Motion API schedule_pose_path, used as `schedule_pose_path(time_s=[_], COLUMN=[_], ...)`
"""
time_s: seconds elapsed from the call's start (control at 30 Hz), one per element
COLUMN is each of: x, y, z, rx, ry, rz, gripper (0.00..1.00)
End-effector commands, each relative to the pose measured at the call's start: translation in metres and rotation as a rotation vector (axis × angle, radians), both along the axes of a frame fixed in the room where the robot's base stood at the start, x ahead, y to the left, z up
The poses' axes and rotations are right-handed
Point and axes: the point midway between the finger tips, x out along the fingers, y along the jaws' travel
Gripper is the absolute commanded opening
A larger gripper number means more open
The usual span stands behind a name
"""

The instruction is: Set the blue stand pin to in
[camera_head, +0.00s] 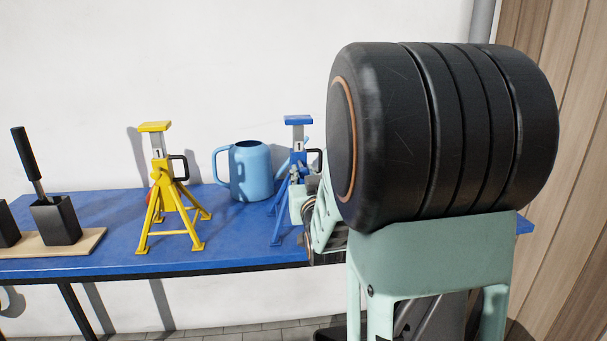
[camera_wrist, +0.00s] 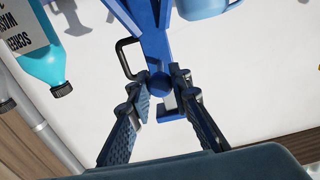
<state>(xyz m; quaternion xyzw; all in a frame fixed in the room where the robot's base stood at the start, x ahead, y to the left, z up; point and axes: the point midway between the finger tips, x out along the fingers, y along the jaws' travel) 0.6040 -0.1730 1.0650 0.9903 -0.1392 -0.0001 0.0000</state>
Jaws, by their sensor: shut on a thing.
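The blue stand (camera_head: 298,122) is on the blue bench, partly hidden behind my arm, with a black handle on its right side. It also shows in the wrist view (camera_wrist: 155,28), tilted in the picture, with the black handle (camera_wrist: 124,58) beside its neck. The stand pin shows as a round blue knob (camera_wrist: 157,84) on the neck. My gripper (camera_wrist: 165,92) has its two fingers on either side of this knob and is shut on it. In the head view my gripper (camera_head: 299,182) is at the stand's neck. How deep the pin sits is hidden.
A yellow stand (camera_head: 163,190) is left on the bench (camera_head: 110,216). A black holder (camera_head: 56,220) is at far left. A teal bottle (camera_wrist: 40,45) shows in the wrist view.

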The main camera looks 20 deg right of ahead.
Motion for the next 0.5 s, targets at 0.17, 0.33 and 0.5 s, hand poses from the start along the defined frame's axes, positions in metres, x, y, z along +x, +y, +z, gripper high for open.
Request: schedule_pose_path(time_s=[0.17,0.33,0.5], x=[0.004,0.026,0.040], y=[-0.001,-0.007,-0.011], z=[-0.001,-0.003,-0.001], rx=[0.000,-0.001,-0.001], ry=[-0.001,-0.003,-0.002], rz=[0.000,0.000,0.000], gripper=[0.00,0.00,0.00])
